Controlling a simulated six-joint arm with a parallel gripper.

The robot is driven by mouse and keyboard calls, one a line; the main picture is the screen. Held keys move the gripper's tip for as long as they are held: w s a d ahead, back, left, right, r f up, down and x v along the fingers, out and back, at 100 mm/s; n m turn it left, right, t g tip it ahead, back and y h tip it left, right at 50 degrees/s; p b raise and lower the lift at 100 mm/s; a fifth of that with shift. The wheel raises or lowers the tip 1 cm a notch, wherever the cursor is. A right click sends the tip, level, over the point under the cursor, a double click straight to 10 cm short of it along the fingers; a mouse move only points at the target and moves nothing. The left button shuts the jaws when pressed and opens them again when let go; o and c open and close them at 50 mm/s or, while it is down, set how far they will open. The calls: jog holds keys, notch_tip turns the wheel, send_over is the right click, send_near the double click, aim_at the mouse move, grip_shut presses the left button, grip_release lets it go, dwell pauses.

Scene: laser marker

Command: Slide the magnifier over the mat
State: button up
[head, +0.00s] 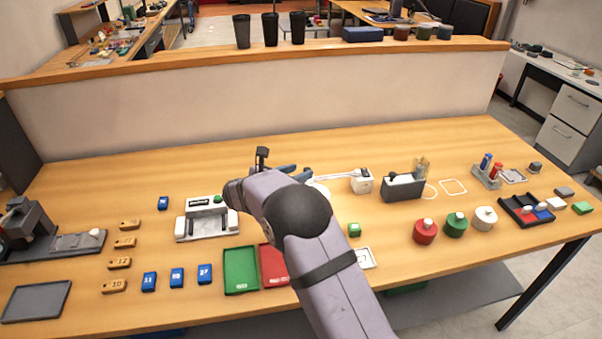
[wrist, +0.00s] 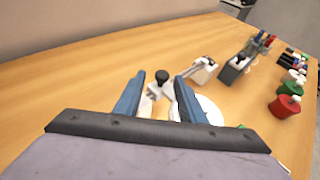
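My gripper (head: 290,170) is over the middle of the table, its two blue fingers apart in the wrist view (wrist: 160,74). A black knob (wrist: 162,78) on a small white piece shows between the fingers; I cannot tell whether they touch it. This looks like the magnifier's handle; its lens is not clearly visible. A white arm (head: 335,177) reaches from a white block (head: 361,184) toward my gripper. A round white disc, apparently the mat (wrist: 212,108), lies below and right of the fingers, partly covered by the right finger. My arm hides much of this area in the head view.
A white device (head: 207,219), a green tray (head: 240,270) and a red tray (head: 275,265) are left of my arm. Red (head: 425,232), green and white weights stand right. The table behind my gripper is clear.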

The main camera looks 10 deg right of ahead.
jog(key=b+v, duration=0.1)
jog(key=v, duration=0.4)
jog(key=shift+a, duration=0.1)
dwell(0.3)
jog(key=s+d+f+m+g+h+b, duration=0.1)
jog(key=s+d+f+m+g+b, duration=0.25)
jog(key=s+d+m+b, duration=0.45)
jog(key=s+m+g+y+p, duration=0.1)
jog(key=s+m+p, duration=0.1)
jog(key=s, duration=0.4)
jog(key=s+d+f+m+g+y+p, duration=0.1)
jog(key=s+m+g+y+p, duration=0.1)
jog(key=s, duration=0.4)
jog(key=s+f+m+g+y+p, duration=0.1)
jog(key=s+m+g+y+p, duration=0.1)
jog(key=s, duration=0.4)
jog(key=shift+d+f+m+p, duration=0.2)
jog(key=shift+m+p, duration=0.7)
jog(key=shift+m, duration=0.3)
jog(key=s+a+f+m+y+p, duration=0.1)
jog(key=s+a+m+y+p, duration=0.2)
jog(key=s+m, duration=0.7)
jog(key=shift+s+a+f+m+g+y, duration=0.3)
jog(key=shift+s+a+g+y, duration=0.15)
jog(key=shift+s+a+y, duration=0.9)
